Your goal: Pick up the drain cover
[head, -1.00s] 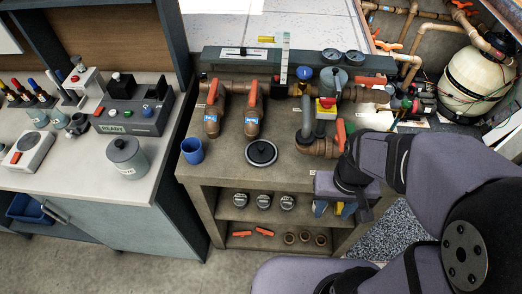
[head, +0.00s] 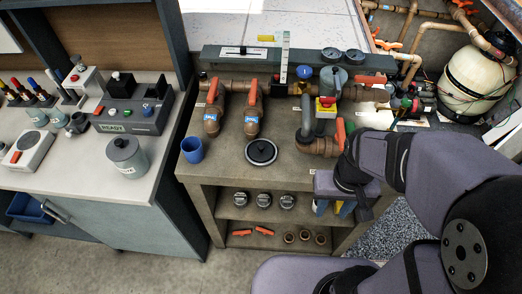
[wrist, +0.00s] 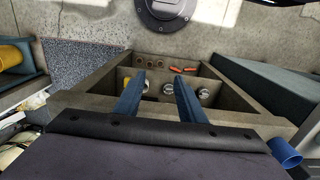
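A round black cover with a central knob and a pale rim (head: 261,153) lies flat on the bench top, and I take it as the drain cover. Nothing touches it. My gripper (head: 333,208) is to its right and lower in the picture, at the bench's front right edge. Its two blue fingers stand apart with nothing between them. In the wrist view my gripper (wrist: 160,78) is also open and empty, with the bench shelves beyond it. The cover on the bench is not visible in the wrist view.
A blue cup (head: 192,150) stands left of the cover. Brown valve pipes (head: 253,115) with orange handles stand behind it. Shelves below hold round caps (head: 264,201) and fittings. A round dark flanged disc (wrist: 165,10) shows on the floor; I cannot tell what it is.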

